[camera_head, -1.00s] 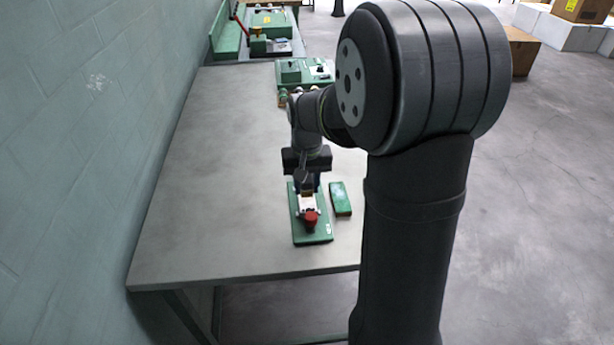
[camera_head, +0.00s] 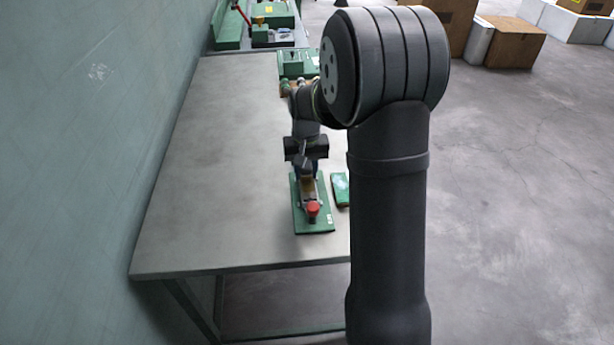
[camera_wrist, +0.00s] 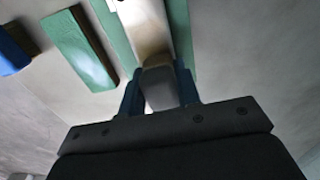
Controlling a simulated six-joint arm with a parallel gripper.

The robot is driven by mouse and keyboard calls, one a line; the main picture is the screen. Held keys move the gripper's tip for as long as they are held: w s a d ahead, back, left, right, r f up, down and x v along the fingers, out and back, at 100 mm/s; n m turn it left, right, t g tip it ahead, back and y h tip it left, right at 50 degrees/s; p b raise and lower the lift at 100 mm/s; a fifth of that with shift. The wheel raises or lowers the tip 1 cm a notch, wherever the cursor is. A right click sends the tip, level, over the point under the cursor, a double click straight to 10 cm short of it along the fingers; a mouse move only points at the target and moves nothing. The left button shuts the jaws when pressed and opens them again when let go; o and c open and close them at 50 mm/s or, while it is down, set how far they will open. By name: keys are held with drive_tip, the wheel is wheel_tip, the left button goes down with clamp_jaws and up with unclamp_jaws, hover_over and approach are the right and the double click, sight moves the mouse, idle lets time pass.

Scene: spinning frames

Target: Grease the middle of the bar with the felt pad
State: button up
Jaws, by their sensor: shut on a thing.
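My gripper (camera_head: 307,172) is over the back part of a green base plate (camera_head: 322,226). Its blue fingers (camera_wrist: 159,92) are shut on a small grey-brown block, which looks like the felt pad (camera_wrist: 159,76). A pale metal bar (camera_wrist: 145,22) runs along the green plate, directly beyond the pad in the wrist view. The pad is at or just above the bar; whether they touch I cannot tell. A red knob (camera_head: 313,208) is at the plate's near end.
A green flat block (camera_head: 341,189) lies right of the plate; it also shows in the wrist view (camera_wrist: 80,50). A green machine box (camera_head: 298,64) stands at the table's far end. The grey table (camera_head: 220,180) is clear on the left, beside the wall.

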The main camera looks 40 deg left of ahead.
sight(308, 194)
drive_tip(key=shift+w+a, duration=0.55)
drive_tip(key=shift+w, duration=0.05)
drive_tip(key=shift+s+d, duration=2.55)
drive_tip(key=shift+s, duration=0.05)
wheel_tip(308, 194, up, 8)
drive_tip(key=w+d+f+m, duration=0.3)
drive_tip(key=w+d+m, duration=0.2)
drive_tip(key=w+d, duration=0.85)
drive_tip(key=w+d+f+m, duration=0.2)
drive_tip(key=w+d+m, duration=0.3)
drive_tip(key=w+d, duration=0.85)
drive_tip(key=s+d+f+m, duration=0.1)
drive_tip(key=s+d+f, duration=0.15)
drive_tip(key=d, duration=0.55)
drive_tip(key=s+d+f+n, duration=0.1)
drive_tip(key=s+f, duration=0.2)
drive_tip(key=f, duration=0.4)
drive_tip(key=s+d+f+n, duration=0.1)
drive_tip(key=s+f, duration=0.1)
drive_tip(key=f, duration=0.6)
drive_tip(key=shift+s+d, duration=0.35)
drive_tip(key=shift+s, duration=0.05)
